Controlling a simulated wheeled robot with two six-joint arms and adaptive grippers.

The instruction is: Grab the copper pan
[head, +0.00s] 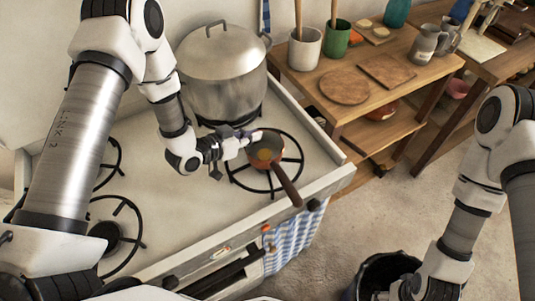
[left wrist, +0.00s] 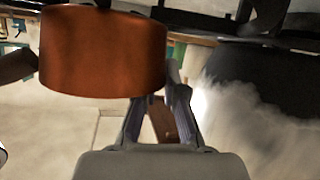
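The copper pan (head: 266,152) sits on the right front burner, its brown handle (head: 287,185) pointing toward the stove's front edge. In the left wrist view the pan's orange-brown wall (left wrist: 102,55) fills the upper left. My left gripper (head: 243,141) is at the pan's left side, very close to its rim. In the left wrist view its two fingers (left wrist: 160,100) are apart, and the pan hides part of one; I cannot tell whether they touch it. My right gripper (head: 400,291) is low at the bottom right, its fingers not clear.
A large lidded steel pot (head: 222,80) stands just behind the pan. A wooden shelf table (head: 410,62) with cups and round and square boards is to the right. A black bin (head: 378,272) stands on the floor near my right arm. A checked towel (head: 292,243) hangs at the stove front.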

